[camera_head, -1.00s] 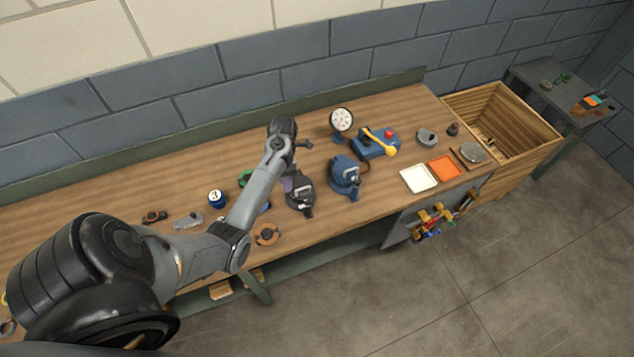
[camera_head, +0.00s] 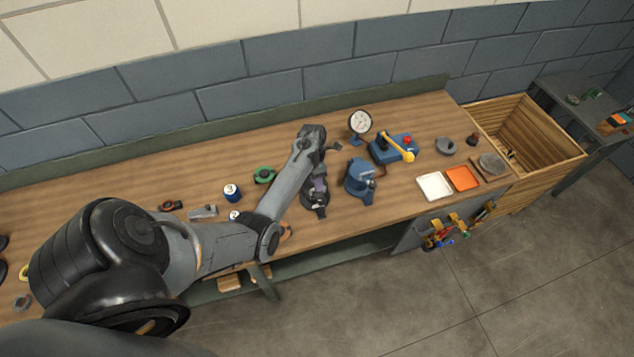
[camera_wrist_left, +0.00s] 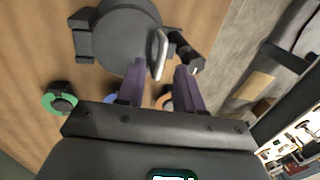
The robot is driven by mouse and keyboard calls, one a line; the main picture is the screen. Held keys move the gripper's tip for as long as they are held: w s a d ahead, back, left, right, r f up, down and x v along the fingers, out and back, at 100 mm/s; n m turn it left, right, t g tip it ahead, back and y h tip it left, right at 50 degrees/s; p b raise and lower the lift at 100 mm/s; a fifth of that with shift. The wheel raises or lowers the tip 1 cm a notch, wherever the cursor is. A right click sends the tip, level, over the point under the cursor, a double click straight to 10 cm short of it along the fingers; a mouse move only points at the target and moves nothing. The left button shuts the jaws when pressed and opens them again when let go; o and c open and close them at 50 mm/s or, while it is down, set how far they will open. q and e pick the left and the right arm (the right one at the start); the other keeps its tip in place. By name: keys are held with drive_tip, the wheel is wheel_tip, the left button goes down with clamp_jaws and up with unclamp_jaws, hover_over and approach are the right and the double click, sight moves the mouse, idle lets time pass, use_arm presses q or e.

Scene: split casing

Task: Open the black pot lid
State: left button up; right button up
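The black pot (camera_head: 314,210) stands on the workbench, partly hidden behind my left arm in the head view. In the left wrist view its round dark lid (camera_wrist_left: 115,38) fills the upper middle, with a pale metal handle (camera_wrist_left: 158,54) upright near one edge. The lid appears seated on the pot. My left gripper (camera_head: 319,186) is over the pot. In the left wrist view the purple fingers of my left gripper (camera_wrist_left: 160,72) are apart, with the handle lying between the lines of their tips. I cannot tell whether they touch it. My right gripper is out of view.
A blue pot (camera_head: 361,179) stands right of the black pot, with a gauge (camera_head: 360,122) and a blue box with a yellow lever (camera_head: 393,149) behind it. A green ring (camera_head: 264,175) and a blue can (camera_head: 232,192) lie to the left. White (camera_head: 435,186) and orange trays are farther right.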

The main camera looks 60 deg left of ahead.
use_arm(q)
drive_tip(key=shift+d+f, duration=0.15)
drive_tip(key=shift+f, duration=0.5)
drive_tip(key=shift+c, duration=0.2)
clamp_jaws()
idle(0.9)
